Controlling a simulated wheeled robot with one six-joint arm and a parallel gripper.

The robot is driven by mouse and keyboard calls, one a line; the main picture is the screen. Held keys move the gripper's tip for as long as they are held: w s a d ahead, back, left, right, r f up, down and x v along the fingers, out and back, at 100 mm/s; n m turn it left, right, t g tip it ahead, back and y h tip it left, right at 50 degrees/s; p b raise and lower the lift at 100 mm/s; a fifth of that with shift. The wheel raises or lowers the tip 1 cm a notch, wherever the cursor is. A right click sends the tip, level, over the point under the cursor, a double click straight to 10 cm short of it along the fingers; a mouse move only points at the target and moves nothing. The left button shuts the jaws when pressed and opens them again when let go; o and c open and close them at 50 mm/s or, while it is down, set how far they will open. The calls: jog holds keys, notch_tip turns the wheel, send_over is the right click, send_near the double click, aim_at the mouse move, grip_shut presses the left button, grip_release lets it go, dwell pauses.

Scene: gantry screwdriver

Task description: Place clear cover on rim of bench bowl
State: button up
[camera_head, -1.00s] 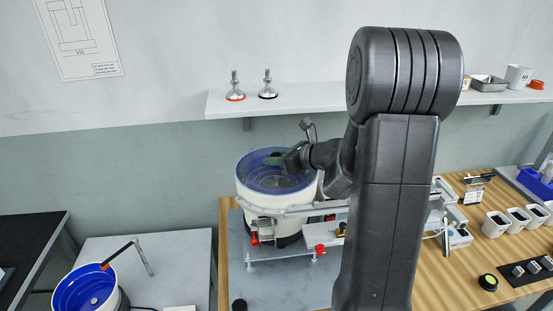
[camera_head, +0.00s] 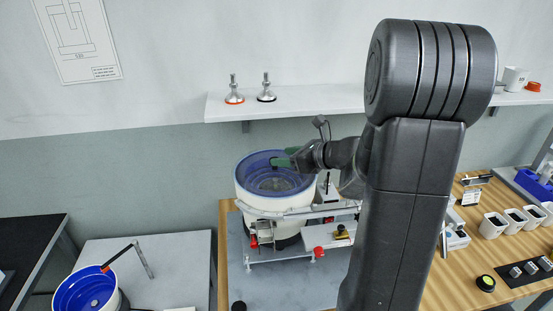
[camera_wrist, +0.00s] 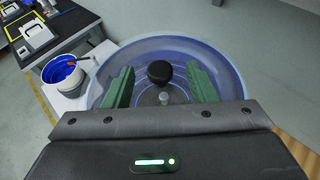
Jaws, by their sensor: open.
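The bench bowl (camera_head: 258,201) is a white-walled drum with a blue inside, standing on the wooden bench. The clear cover (camera_wrist: 160,48) appears as a see-through disc over the bowl's mouth, its edge close to the rim all round in the wrist view. Whether it touches the rim everywhere is hard to tell. Its black knob (camera_wrist: 159,72) stands at the middle. My gripper (camera_head: 286,160) is at the right side of the bowl's top. Its green fingers are open, one to each side of the knob in the wrist view, with gaps to it.
A second blue bowl (camera_head: 84,290) with an orange-tipped arm stands on the grey table at lower left. A wall shelf (camera_head: 310,101) with two metal feet runs behind. White cups (camera_head: 493,226) stand on the bench at right. A rail with red knobs fronts the bowl.

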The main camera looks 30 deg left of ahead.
aim_at(275, 167)
jog(key=b+v, duration=0.1)
jog(key=v, duration=0.6)
jog(key=shift+d+r, duration=0.2)
jog(key=shift+d, duration=0.15)
jog(key=shift+a, duration=0.1)
jog(key=x, duration=0.4)
jog(key=p+x, duration=0.1)
jog(key=x, duration=0.3)
jog(key=f+x, duration=0.1)
jog(key=x, duration=0.3)
jog(key=shift+f, duration=0.2)
jog(key=shift+r, duration=0.15)
